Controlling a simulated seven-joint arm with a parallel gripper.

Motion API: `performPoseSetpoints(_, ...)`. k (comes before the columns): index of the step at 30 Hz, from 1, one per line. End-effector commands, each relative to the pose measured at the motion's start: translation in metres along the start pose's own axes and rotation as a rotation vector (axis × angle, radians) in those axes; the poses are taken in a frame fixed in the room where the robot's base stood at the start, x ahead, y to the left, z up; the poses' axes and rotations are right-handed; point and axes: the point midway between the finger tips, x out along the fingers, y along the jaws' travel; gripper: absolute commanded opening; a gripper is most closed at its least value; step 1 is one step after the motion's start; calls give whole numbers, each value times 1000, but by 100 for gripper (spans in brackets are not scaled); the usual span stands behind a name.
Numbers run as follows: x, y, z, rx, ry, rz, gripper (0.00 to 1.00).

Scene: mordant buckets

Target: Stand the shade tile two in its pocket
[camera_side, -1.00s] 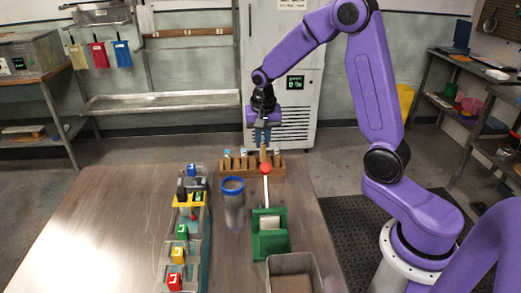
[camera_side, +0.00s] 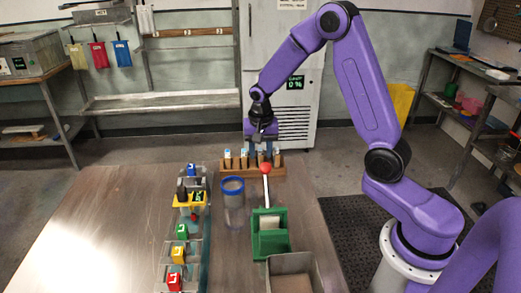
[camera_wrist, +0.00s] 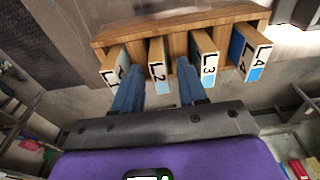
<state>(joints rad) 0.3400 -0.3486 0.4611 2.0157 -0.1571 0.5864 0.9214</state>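The wooden rack (camera_wrist: 185,22) holds a row of shade tiles marked L1, L2, L3 and L4. The L2 tile (camera_wrist: 157,62), pale-edged with a blue lower end, stands second from the left in the wrist view. My gripper (camera_wrist: 160,82) is open, pointing down, with one finger on each side of the L2 tile and gaps visible. The L1 tile (camera_wrist: 116,66) and L3 tile (camera_wrist: 205,60) stand outside the fingers. In the side view, my gripper (camera_side: 263,152) is low over the right half of the rack (camera_side: 232,164). The fingers partly hide the tiles there.
A green device (camera_side: 270,243) with a red-knobbed lever (camera_side: 266,169) stands in front of the rack. A blue-rimmed clear cylinder (camera_side: 233,205) stands left of it. A grey bin (camera_side: 290,262) is at the front. A row of colour-tagged buckets runs along the left; the table (camera_side: 95,230) beyond is clear.

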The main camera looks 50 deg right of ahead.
Motion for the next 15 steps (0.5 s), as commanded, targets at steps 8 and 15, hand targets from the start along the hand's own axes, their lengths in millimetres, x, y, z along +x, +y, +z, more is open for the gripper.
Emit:
performPoseSetpoints(8, -1, 0, 0, 0, 0, 0, 41)
performPoseSetpoints(15, -22, -1, -1, 1, 3, -4, 41)
